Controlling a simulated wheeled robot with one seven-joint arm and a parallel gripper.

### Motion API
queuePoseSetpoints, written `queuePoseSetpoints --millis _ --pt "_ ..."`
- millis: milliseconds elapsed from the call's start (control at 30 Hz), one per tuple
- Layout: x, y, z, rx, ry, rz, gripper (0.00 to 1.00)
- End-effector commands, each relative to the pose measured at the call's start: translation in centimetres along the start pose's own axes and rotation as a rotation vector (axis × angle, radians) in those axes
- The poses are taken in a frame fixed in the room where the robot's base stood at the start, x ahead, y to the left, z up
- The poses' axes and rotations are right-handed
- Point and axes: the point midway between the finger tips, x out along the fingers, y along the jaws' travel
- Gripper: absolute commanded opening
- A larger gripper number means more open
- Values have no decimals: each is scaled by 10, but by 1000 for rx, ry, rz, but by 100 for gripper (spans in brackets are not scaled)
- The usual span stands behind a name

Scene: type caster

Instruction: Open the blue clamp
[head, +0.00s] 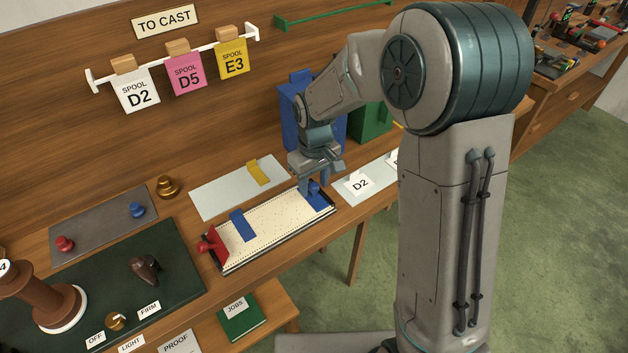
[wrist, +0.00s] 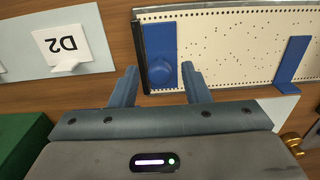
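The blue clamp (head: 316,191) is a blue plate with a round knob at the right end of a long cream perforated board (head: 272,223). In the wrist view the clamp (wrist: 160,42) lies by the board's dark end edge, its knob (wrist: 160,71) toward me. My gripper (head: 313,180) is over that end, pointing down. In the wrist view my gripper (wrist: 160,75) is open, one finger on each side of the knob with gaps visible. I see nothing held. Whether the fingertips are level with the knob is hard to tell.
A red clamp (head: 212,245) is at the board's left end, and a blue strip (head: 243,225) lies across the board. A D2 card (head: 359,184) stands to the right. Blue (head: 289,115) and green (head: 371,121) boxes stand behind. A pale plate with a yellow piece (head: 258,172) lies behind the board.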

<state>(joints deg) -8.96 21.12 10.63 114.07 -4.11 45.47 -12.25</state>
Motion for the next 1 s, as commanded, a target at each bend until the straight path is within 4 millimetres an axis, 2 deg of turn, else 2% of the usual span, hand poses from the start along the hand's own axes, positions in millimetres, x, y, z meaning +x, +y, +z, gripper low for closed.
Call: queuePoseSetpoints --millis 33,133,167,567,1000 --pt "0 0 0 0 0 0 32" --pt "0 0 0 0 0 0 4" --pt "0 0 0 0 0 0 0" --pt "-3 5 0 5 1 -60 0" --pt "-3 26 0 7 3 -406 0"
